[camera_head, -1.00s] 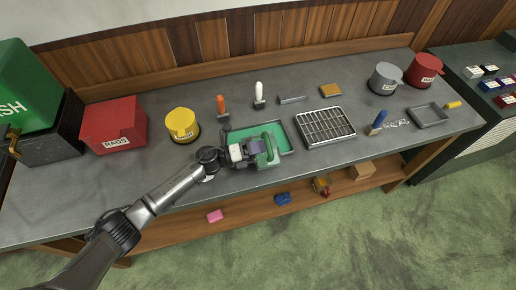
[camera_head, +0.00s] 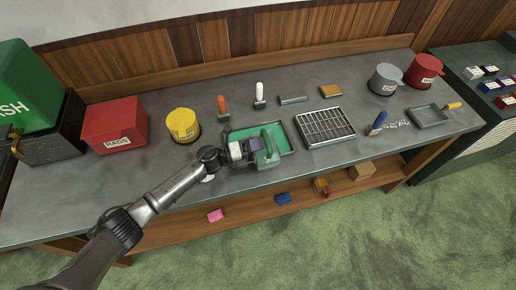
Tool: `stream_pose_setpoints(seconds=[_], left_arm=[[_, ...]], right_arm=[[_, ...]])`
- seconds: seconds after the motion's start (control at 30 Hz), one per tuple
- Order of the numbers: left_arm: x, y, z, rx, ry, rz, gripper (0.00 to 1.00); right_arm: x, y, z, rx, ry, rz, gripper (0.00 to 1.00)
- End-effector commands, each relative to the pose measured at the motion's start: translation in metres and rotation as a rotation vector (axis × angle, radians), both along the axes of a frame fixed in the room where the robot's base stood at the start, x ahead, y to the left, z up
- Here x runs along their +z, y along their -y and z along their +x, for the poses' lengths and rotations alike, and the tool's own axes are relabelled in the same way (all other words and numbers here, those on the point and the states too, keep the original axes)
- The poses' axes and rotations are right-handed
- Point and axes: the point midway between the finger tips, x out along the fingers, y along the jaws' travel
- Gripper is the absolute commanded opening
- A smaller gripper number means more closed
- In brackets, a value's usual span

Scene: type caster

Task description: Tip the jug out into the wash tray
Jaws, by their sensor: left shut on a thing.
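A green jug (camera_head: 264,154) is held by my left gripper (camera_head: 246,151), which is shut on it. The jug is over the green wash tray (camera_head: 287,137), near its front side. It looks tilted, but its mouth and any liquid cannot be made out. The wash tray lies on the grey bench, and the jug and gripper hide part of its inside. My right gripper is not in view.
A metal rack tray (camera_head: 326,127) stands right of the wash tray. A yellow tin (camera_head: 182,124) and a red rags box (camera_head: 114,124) stand to the left.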

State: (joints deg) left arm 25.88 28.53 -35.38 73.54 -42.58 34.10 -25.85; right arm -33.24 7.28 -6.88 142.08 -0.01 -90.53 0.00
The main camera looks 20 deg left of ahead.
Motion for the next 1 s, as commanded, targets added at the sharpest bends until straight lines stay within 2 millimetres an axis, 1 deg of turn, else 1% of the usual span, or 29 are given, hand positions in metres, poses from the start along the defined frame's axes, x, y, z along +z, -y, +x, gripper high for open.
stream_pose_setpoints(seconds=[0.13,0.43,0.8,1.0], left_arm=[[0.003,-0.001,0.002,0.000,-0.031,-0.025,0.46],[0.003,-0.002,0.002,0.000,-0.047,-0.036,0.46],[0.008,-0.004,0.006,0.000,-0.109,-0.082,0.46],[0.007,-0.004,0.006,0.000,-0.116,-0.087,0.46]], right_arm=[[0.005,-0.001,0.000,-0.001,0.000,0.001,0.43],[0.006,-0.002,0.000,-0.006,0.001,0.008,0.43],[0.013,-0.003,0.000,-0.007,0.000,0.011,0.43],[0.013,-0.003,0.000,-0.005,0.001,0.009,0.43]])
